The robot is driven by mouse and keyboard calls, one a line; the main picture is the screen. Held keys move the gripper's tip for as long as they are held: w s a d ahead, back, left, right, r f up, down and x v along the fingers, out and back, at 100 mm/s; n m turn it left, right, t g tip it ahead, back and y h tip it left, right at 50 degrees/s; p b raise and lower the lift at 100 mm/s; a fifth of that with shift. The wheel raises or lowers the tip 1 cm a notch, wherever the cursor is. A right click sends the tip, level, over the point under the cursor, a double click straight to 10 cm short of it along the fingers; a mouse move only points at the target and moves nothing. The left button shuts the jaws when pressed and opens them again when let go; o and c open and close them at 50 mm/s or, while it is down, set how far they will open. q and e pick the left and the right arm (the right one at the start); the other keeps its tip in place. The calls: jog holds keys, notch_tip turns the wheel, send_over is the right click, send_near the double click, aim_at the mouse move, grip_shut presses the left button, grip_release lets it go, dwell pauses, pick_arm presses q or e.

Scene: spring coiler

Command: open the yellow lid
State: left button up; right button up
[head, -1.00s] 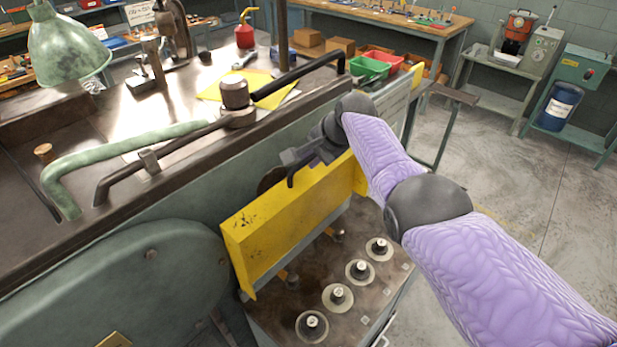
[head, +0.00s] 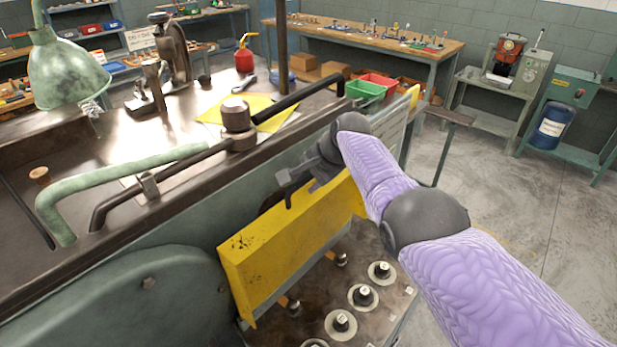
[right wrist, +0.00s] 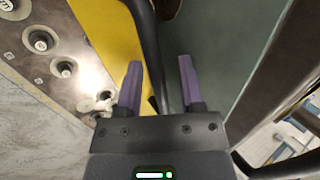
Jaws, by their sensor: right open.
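The yellow lid (head: 285,240) stands steeply on the side of the green machine, above a dark panel with several round knobs. Its face toward the knobs is visible. My right gripper (head: 293,185) is at the lid's upper edge, toward its far end, partly hidden by my own wrist. In the right wrist view the gripper (right wrist: 160,80) is open. A dark curved bar (right wrist: 148,35) runs between its two purple fingers, apparently the lid's handle; I cannot tell whether they touch it. The lid (right wrist: 105,40) is left of the fingers there. My left gripper is not in view.
The machine top carries dark bars, a green bent pipe (head: 120,180), a green lamp (head: 65,70) and a red oil can (head: 244,55). Green and red bins (head: 365,90) are behind my right wrist. The floor to the right (head: 500,180) is clear.

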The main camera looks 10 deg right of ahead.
jog(key=shift+d+r+p, duration=0.1)
jog(key=shift+r+p, duration=0.25)
jog(key=shift+p, duration=0.1)
jog(key=p+v, duration=0.3)
jog(key=p, duration=0.1)
jog(key=shift+s+d+r, duration=0.1)
jog(key=shift+r, duration=0.25)
jog(key=p+v, duration=0.1)
jog(key=v, duration=0.4)
jog(key=shift+s+d+r+p, duration=0.1)
jog(key=shift+s+d+p, duration=0.05)
jog(key=shift+s+p, duration=0.2)
